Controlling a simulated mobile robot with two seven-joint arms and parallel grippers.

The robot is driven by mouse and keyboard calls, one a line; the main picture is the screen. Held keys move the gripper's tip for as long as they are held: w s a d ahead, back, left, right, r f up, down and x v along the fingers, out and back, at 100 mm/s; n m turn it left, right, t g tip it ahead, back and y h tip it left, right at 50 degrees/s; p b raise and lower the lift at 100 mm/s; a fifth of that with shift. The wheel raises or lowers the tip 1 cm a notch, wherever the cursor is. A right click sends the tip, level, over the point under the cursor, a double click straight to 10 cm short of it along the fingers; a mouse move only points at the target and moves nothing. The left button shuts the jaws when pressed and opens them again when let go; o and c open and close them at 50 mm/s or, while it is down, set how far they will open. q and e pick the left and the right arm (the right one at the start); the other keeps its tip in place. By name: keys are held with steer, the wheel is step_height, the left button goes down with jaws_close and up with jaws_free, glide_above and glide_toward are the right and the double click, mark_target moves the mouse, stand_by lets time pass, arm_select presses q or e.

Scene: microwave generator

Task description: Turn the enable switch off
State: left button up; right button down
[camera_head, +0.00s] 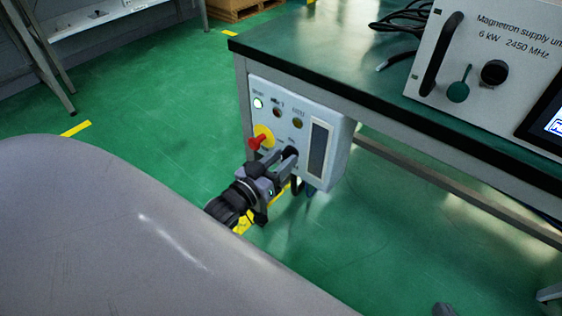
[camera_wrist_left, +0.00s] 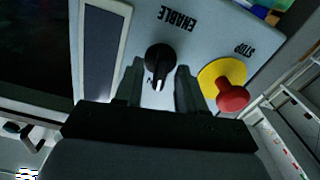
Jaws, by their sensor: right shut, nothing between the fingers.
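The enable switch is a black rotary knob (camera_wrist_left: 160,62) on a light grey control box (camera_head: 335,165). In the left wrist view its white pointer mark is at the end away from the upside-down ENABLE label. My left gripper (camera_head: 285,165) is at the front of the box. In the left wrist view its open fingers (camera_wrist_left: 160,90) stand on either side of the knob's lower end, with a gap visible on each side. In the head view the gripper partly hides the knob. The tip of my right gripper (camera_head: 444,310) just shows at the bottom edge, shut.
A red stop button (camera_wrist_left: 232,97) on a yellow disc sits close beside one left finger. The box hangs under a green-topped bench (camera_head: 300,50) bearing a magnetron supply unit (camera_head: 490,45). A lamp (camera_head: 258,103) on the box glows white-green. Open green floor lies left of the box.

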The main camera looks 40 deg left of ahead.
arm_select(q)
jaws_close()
stand_by(0.3)
